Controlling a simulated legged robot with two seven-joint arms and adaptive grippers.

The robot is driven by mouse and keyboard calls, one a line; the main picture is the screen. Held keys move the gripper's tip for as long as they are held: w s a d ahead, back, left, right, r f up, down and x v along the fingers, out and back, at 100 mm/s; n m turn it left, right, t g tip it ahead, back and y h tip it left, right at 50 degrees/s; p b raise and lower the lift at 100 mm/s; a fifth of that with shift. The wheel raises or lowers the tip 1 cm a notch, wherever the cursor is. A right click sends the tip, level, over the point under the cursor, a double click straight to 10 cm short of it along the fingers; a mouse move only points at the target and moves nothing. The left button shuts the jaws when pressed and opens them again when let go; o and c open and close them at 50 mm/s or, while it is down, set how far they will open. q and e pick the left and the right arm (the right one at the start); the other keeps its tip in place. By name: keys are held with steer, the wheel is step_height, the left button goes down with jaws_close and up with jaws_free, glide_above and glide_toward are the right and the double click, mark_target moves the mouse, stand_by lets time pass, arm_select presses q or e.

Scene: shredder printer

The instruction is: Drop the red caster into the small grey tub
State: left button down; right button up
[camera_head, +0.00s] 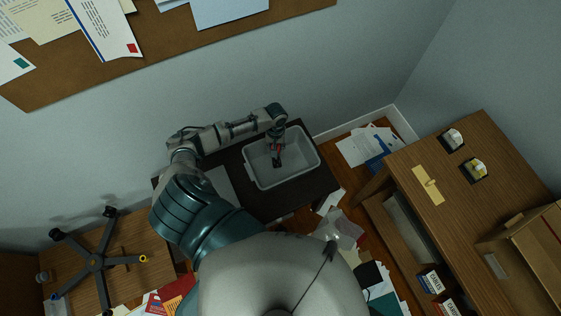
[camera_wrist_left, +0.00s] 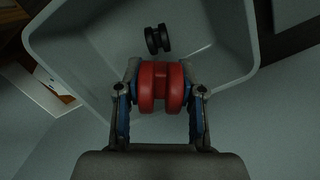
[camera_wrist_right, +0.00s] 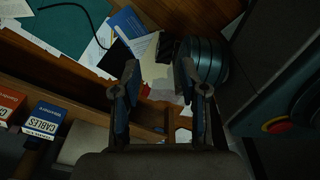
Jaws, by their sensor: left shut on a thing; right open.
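The red caster (camera_wrist_left: 161,86) is a twin-wheel piece held between the fingers of my left gripper (camera_wrist_left: 160,92). The small grey tub (camera_head: 300,173) stands on a dark surface against the wall. In the head view my left gripper (camera_head: 277,150) is over the tub, with a bit of red at its tip. In the left wrist view the caster is over the tub's interior, above its floor (camera_wrist_left: 110,50). A black caster (camera_wrist_left: 157,39) lies in the tub. My right gripper (camera_wrist_right: 157,92) is open and empty, and shows only in the right wrist view.
A wooden desk (camera_head: 480,140) stands at the right, with small boxes of cables (camera_head: 429,281) below. Papers (camera_head: 365,147) litter the floor between. An upturned chair base (camera_head: 97,262) with black casters lies at the lower left. A pinboard (camera_head: 160,35) hangs on the wall.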

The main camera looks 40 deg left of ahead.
arm_select(q)
steer(key=shift+d+f+b, duration=0.3)
steer(key=shift+d+b, duration=0.05)
steer(key=shift+a+f, duration=0.1)
steer(key=shift+a, duration=0.2)
steer(key=c, duration=0.6)
jaws_free()
steer(key=shift+a+f, duration=0.1)
steer(key=shift+a, duration=0.05)
steer(key=shift+d+r, duration=0.25)
steer(key=shift+d, duration=0.15)
steer(key=shift+w+r, duration=0.1)
steer(key=shift+r, duration=0.25)
steer(key=r, duration=0.7)
steer(key=w+a+r, duration=0.1)
steer(key=r, duration=0.2)
steer(key=shift+w+a+r, duration=0.1)
steer(key=shift+r, duration=0.35)
arm_select(e)
steer(key=w, duration=0.2)
steer(key=shift+w+a, duration=0.1)
steer(key=shift+w, duration=0.25)
arm_select(q)
steer(key=shift+f, duration=0.1)
arm_select(e)
steer(key=shift+a, duration=0.15)
